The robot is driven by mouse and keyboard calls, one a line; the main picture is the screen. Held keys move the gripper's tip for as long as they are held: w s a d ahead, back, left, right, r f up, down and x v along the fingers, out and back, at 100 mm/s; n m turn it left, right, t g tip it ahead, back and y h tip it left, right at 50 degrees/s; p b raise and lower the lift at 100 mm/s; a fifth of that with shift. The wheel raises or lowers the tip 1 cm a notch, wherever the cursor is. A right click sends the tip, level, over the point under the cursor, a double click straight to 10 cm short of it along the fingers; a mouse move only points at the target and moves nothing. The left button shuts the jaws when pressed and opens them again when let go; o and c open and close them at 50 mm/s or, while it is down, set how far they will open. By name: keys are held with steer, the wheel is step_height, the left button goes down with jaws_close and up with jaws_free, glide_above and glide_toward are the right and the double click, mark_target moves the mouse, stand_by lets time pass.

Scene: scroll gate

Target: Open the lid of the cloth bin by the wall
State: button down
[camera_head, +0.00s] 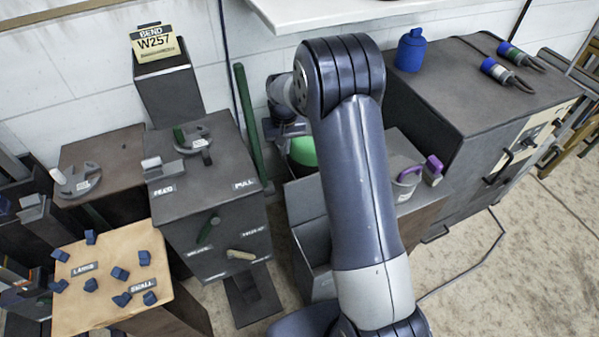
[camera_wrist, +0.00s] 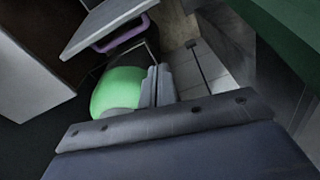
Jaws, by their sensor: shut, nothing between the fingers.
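I cannot tell for sure which thing is the cloth bin. A grey box (camera_head: 312,235) stands low near the wall, partly hidden behind my arm. A rounded green thing (camera_head: 303,153) shows at its back, beside my wrist. In the wrist view a rounded green thing (camera_wrist: 115,92) lies just left of my gripper (camera_wrist: 157,70), whose two grey fingers are together and empty. I cannot tell whether they touch it. A grey panel (camera_wrist: 110,22) with a purple handle (camera_wrist: 122,38) is at the upper left there. No lid can be clearly made out.
A grey cabinet (camera_head: 205,195) stands left of my arm, with a green pole (camera_head: 247,120) beside it. A large dark cabinet (camera_head: 455,85) bears a blue bottle (camera_head: 411,50) at right. A white shelf (camera_head: 330,10) overhangs behind my arm. The floor (camera_head: 540,260) is open at right.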

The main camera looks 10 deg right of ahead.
steer(key=s+f+n+p, duration=0.1)
steer(key=s+f, duration=0.3)
steer(key=f, duration=0.4)
steer(key=shift+f+n+t, duration=0.2)
steer(key=shift+n+t, duration=0.2)
stand_by(0.5)
steer(key=s+r+b, duration=0.1)
steer(key=s+r, duration=0.4)
steer(key=r, duration=0.6)
steer(key=shift+s+d, duration=0.35)
steer(key=shift+d, duration=0.1)
